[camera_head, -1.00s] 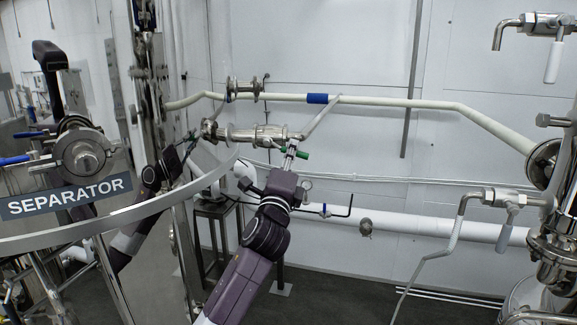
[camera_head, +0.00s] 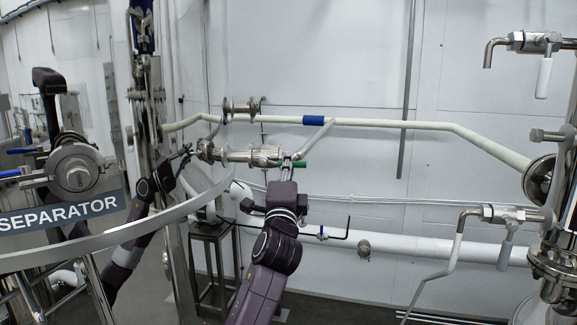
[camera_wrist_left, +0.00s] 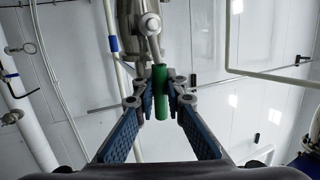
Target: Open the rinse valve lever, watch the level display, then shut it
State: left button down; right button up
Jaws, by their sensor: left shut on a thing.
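In the left wrist view the green lever (camera_wrist_left: 160,84) stands between the blue-padded fingers of my left gripper (camera_wrist_left: 160,98). The lever hangs from a steel fitting (camera_wrist_left: 148,22) above. I see no level display.
A curved steel rail with the SEPARATOR sign (camera_head: 60,214) crosses the lower left. A pale pipe with a blue band (camera_head: 313,120) runs above the valve. A thick white pipe (camera_head: 420,247) and a black L-shaped handle (camera_head: 340,238) lie right of my left arm. More white-handled valves stand far right.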

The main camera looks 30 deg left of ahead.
pick_arm(q)
jog(key=c, duration=2)
grip_release()
jog(key=shift+o, duration=0.2)
jog(key=v, duration=1.2)
jog(key=shift+a+f, duration=0.1)
jog(key=shift+f, duration=0.05)
